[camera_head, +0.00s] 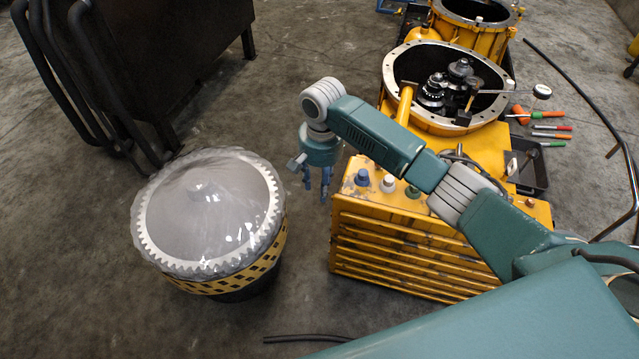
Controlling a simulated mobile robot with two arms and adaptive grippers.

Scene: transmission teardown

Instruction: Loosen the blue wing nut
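A small blue knob-like part (362,177) sits on the top left edge of the yellow ribbed box. It may be the blue wing nut, but it is too small to make out wings. My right gripper (317,191) hangs pointing down, just left of that box and the blue part, apart from both. Its two bluish fingers stand apart with nothing seen between them. My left gripper is not in view.
The yellow ribbed box (400,245) also carries a white knob (388,184) and a green one. A plastic-covered drum (205,215) stands at left. Behind the box is an open yellow housing (440,122) with gears. Tools lie at right. The floor between drum and box is clear.

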